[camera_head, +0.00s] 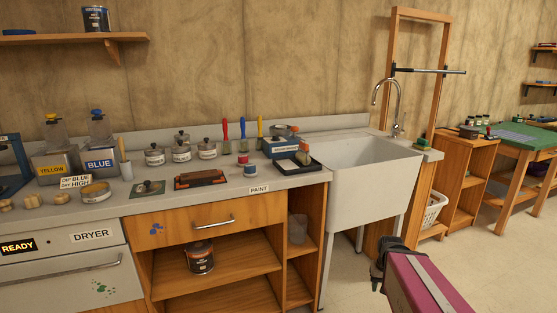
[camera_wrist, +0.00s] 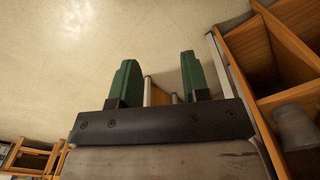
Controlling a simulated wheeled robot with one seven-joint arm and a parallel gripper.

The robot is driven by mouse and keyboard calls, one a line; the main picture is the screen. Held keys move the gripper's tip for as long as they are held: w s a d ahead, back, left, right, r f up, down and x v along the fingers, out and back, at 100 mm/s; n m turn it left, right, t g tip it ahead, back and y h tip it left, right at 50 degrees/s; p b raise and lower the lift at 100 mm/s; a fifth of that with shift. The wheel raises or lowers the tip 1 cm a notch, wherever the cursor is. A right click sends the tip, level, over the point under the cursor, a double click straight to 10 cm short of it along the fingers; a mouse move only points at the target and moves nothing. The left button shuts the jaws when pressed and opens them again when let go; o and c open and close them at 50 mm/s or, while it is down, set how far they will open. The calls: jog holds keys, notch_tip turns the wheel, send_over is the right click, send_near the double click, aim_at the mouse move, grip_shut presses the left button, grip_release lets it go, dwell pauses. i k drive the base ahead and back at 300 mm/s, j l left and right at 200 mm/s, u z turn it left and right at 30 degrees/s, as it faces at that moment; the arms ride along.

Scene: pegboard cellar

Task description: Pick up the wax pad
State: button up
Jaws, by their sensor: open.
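I cannot tell for sure which thing is the wax pad. In the head view, a small dark green pad (camera_head: 148,187) lies on the grey counter (camera_head: 222,204), left of a dark orange-edged tray (camera_head: 201,179). A black tray (camera_head: 298,165) with a rounded object in it sits near the sink. A small green item (camera_head: 421,142) rests on the sink's right ledge. My gripper (camera_wrist: 158,75) shows two green fingers apart with nothing between them. In the head view my dark gripper end (camera_head: 378,272) is low, in front of the sink and well away from the counter items.
Yellow (camera_head: 55,163) and blue (camera_head: 99,160) labelled containers, several lidded pots and upright coloured tools crowd the counter's back. The white sink (camera_head: 365,178) stands right of it. Open wooden shelves (camera_head: 235,297) lie below. Floor right of the sink is partly clear.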

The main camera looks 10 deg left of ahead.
aim_at(243, 159)
jog(key=i+l+u, duration=0.1)
jog(key=l+u, duration=0.55)
jog(key=l, duration=0.15)
jog(key=l+u, duration=0.35)
jog(key=i+l, duration=0.05)
jog(key=l, duration=0.05)
